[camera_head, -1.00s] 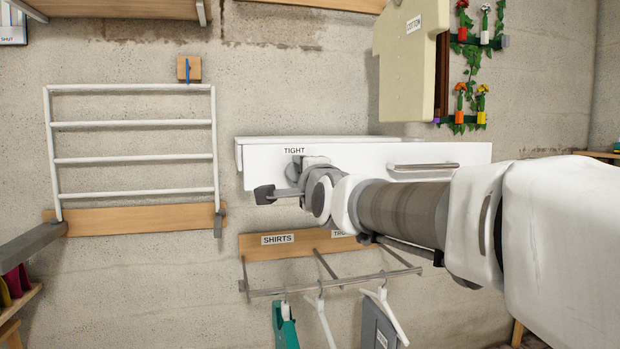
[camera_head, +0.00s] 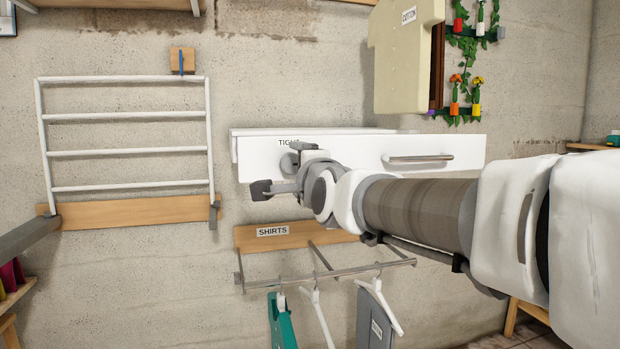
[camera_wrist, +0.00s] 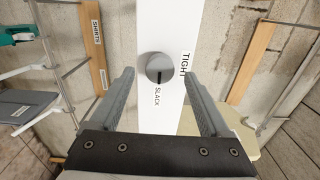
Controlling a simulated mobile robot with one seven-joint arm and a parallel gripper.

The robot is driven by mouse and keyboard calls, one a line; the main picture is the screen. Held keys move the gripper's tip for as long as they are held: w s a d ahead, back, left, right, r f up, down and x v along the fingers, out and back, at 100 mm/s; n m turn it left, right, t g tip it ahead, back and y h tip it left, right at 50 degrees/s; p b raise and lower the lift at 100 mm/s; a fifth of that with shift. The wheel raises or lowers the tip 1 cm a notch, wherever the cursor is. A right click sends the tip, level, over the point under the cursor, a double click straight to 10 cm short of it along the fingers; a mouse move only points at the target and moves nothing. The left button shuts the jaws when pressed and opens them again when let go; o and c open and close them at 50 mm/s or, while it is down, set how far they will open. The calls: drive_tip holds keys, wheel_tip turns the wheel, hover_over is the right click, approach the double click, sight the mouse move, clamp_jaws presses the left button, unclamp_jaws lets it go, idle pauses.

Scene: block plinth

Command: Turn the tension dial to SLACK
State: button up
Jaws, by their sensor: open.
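The tension dial (camera_wrist: 158,67) is a round grey knob on a white panel. In the wrist view a dark line on its face runs toward the word SLACK (camera_wrist: 158,97), and TIGHT (camera_wrist: 186,65) is printed at its right. My gripper (camera_wrist: 159,74) is open, with one finger on each side of the dial and gaps between. In the head view my gripper (camera_head: 282,168) is at the panel's left end; its upper finger partly covers the TIGHT label (camera_head: 287,142). The dial (camera_head: 288,162) is partly hidden there, and SLACK is not visible.
The white panel (camera_head: 350,160) has a bar handle (camera_head: 418,158). Below it a rail (camera_head: 330,276) holds several hangers under a SHIRTS sign (camera_head: 272,231). A white rack (camera_head: 128,152) is at the left. A cream board (camera_head: 402,65) hangs above the panel.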

drive_tip(key=p+v, duration=0.1)
drive_tip(key=v, duration=1.4)
drive_tip(key=shift+p, duration=0.4)
drive_tip(key=shift+s, duration=0.1)
drive_tip(key=s+d+f+n+g+h, duration=0.2)
drive_tip(key=s+d+f+n+g, duration=0.25)
drive_tip(key=f, duration=0.35)
drive_tip(key=s+d+f+n+g+h, duration=0.1)
drive_tip(key=s+d+f+n+g, duration=0.2)
drive_tip(key=s+f+n, duration=0.35)
drive_tip(key=s+d+f+n+g+h, duration=0.2)
drive_tip(key=s+d+f+n+g, duration=0.15)
drive_tip(key=f, duration=0.65)
wheel_tip(320, 180, up, 22)
drive_tip(key=s+p, duration=0.1)
drive_tip(key=p, duration=2.1)
drive_tip(key=shift+d+f+g, duration=0.25)
drive_tip(key=shift+d+g, duration=0.15)
drive_tip(key=shift+d, duration=0.05)
drive_tip(key=shift+n, duration=0.25)
